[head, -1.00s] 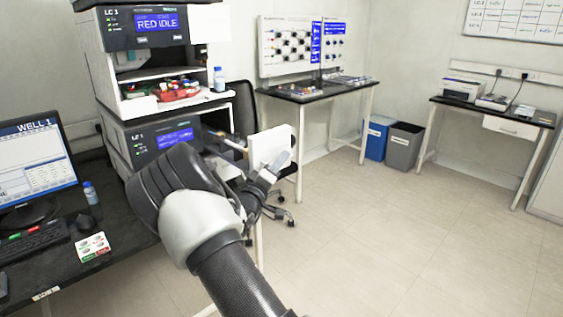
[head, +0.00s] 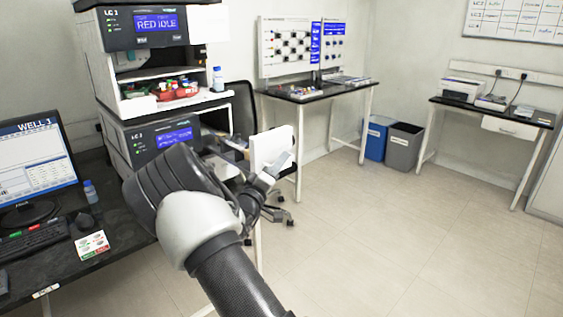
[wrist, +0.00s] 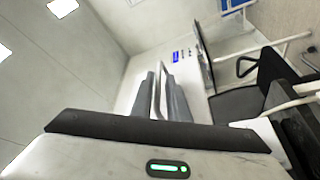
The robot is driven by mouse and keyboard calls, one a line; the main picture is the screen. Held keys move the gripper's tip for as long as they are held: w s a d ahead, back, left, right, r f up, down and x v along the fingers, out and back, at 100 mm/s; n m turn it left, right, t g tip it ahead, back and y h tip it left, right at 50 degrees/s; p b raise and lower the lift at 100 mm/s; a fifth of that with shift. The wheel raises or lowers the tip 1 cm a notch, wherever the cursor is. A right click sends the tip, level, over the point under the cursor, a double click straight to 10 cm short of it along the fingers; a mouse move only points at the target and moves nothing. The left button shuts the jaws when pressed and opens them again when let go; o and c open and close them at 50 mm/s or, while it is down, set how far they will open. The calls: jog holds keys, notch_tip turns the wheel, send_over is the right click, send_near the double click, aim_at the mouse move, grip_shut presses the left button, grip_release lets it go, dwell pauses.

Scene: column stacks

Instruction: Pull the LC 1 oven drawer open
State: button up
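The instrument stack stands at the left in the head view. Its upper unit (head: 117,42) and lower unit (head: 128,155) each carry an LC label and a blue screen; the label digits are too small to read surely. The stack cannot be made out there.
A black chair (head: 243,108) stands right of the stack. A bench with panels (head: 312,92) is behind it. A monitor (head: 32,160) and small bottle (head: 90,191) are on the left desk. Blue and grey bins (head: 403,145) stand farther back. The floor at right is clear.

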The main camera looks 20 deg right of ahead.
jog(key=v, duration=1.6)
jog(key=shift+s+a+p, duration=0.2)
jog(key=shift+a+p, duration=0.1)
jog(key=shift+p, duration=0.15)
